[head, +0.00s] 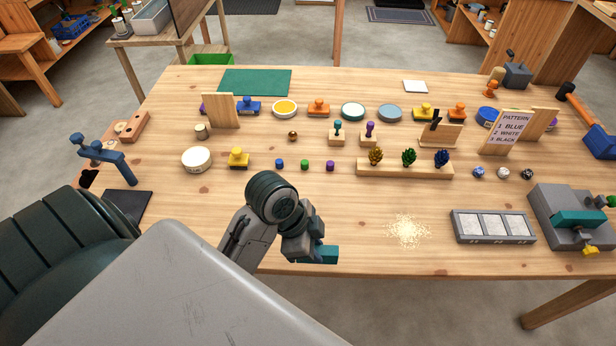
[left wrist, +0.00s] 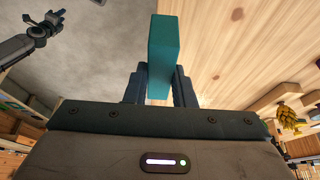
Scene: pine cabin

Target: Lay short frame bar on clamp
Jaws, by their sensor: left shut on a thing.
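My left gripper (head: 312,252) is over the near edge of the table, left of the pale crumbs. It is shut on a teal bar (head: 326,255). In the left wrist view the teal bar (left wrist: 164,50) stands out between the two dark fingers (left wrist: 160,85). A grey clamp-like fixture (head: 556,210) stands at the table's right edge, well apart from the gripper. A teal piece (head: 578,218) lies across it, and green and yellow knobs show on it. My right gripper seems to show small in the left wrist view (left wrist: 52,22); its jaws are unclear.
A grey three-panel tray (head: 492,227) lies left of the fixture. Pale crumbs (head: 408,231) lie between tray and gripper. A wooden rack (head: 404,170) with several coloured cones stands behind. A blue clamp-like tool (head: 106,155) is at the left edge. The near middle strip is mostly free.

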